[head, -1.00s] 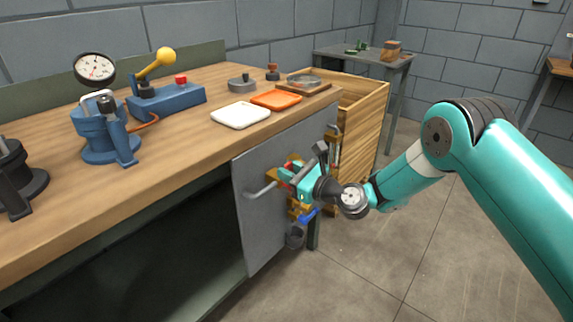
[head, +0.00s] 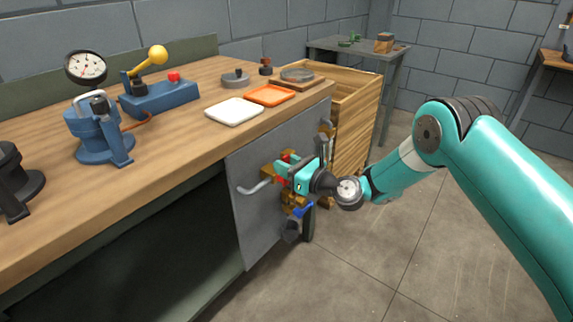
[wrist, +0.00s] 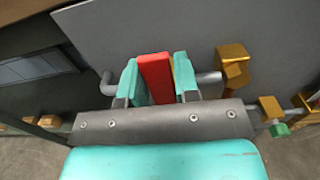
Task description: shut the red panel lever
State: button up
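The red panel lever (wrist: 155,78) stands nearly upright in the wrist view, leaning slightly, between the two teal fingers of my gripper (wrist: 158,82). The fingers appear to touch it on both sides. Its lower end is hidden behind the gripper body. In the head view, my gripper (head: 285,175) is at the grey panel (head: 258,228) on the bench's front, and only a little of the red lever (head: 285,158) shows. A grey pipe (wrist: 208,78) runs behind the fingers to a brass fitting (wrist: 232,65).
A blue handle (head: 303,211) sits below my gripper on the panel. A wooden crate (head: 355,115) stands just behind the panel's right edge. The bench top (head: 200,118) holds white and orange trays and blue devices. Floor at the right is clear apart from my arm.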

jog(key=o, duration=0.3)
jog(key=b+v, duration=1.6)
jog(key=v, duration=0.1)
jog(key=shift+s+d+f, duration=0.1)
jog(key=shift+d, duration=0.1)
